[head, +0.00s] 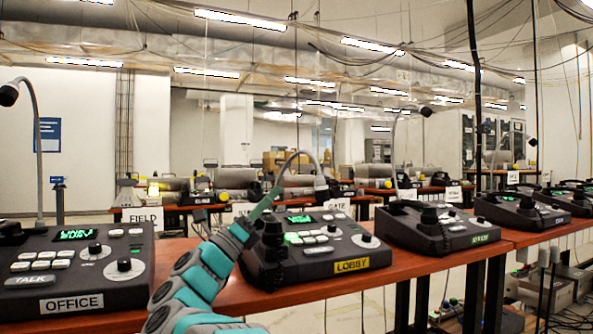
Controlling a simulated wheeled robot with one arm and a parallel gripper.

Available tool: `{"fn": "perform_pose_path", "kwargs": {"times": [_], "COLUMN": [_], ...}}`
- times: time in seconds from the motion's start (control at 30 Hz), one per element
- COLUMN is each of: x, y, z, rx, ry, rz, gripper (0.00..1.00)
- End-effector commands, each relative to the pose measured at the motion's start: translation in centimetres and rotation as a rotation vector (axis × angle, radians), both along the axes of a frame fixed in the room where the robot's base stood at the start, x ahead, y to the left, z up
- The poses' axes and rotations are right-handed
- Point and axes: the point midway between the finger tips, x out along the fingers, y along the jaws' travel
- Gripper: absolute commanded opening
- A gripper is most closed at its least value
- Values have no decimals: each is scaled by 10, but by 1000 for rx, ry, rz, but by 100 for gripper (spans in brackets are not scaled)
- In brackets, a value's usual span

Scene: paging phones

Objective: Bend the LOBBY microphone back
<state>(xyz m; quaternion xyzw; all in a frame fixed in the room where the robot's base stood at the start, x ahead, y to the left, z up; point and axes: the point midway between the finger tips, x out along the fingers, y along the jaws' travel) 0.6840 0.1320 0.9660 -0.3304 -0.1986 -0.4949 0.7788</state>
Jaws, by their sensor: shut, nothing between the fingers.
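The LOBBY paging phone (318,272) stands on the wooden bench in the middle of the head view, with a yellow LOBBY label (352,265) on its front. Its grey gooseneck microphone (299,153) arches over to the right, and its dark head (322,188) hangs down at the right end. My gripper (267,203) is shut and empty at the left side of the arch, beside the lower gooseneck. I cannot tell whether it touches the neck. My arm and gripper hide the neck's base and the phone's left edge.
The OFFICE phone (75,270) stands to the left, its microphone (36,140) upright with the head bent left. Another phone (435,228) is close on the right, with more phones beyond. The bench's front edge (330,288) is bare. A second bench stands behind.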

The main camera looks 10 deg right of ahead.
Motion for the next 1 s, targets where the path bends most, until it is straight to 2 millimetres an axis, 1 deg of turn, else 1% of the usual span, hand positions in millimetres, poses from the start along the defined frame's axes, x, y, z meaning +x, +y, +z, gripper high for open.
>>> {"fn": "perform_pose_path", "kwargs": {"times": [0.23, 0.37, 0.7, 0.9, 1.0], "x": [1, 5, 30, 40, 43], "y": [-1, -7, -43, -58, -61], "z": [1, 7, 43, 58, 61], "rx": [-2, -1, -1, -2, -3], "ry": [2, 2, 2, 2, 4], "rz": [0, -1, -2, -2, 2], "gripper": [0, 0, 0, 0, 0]}}
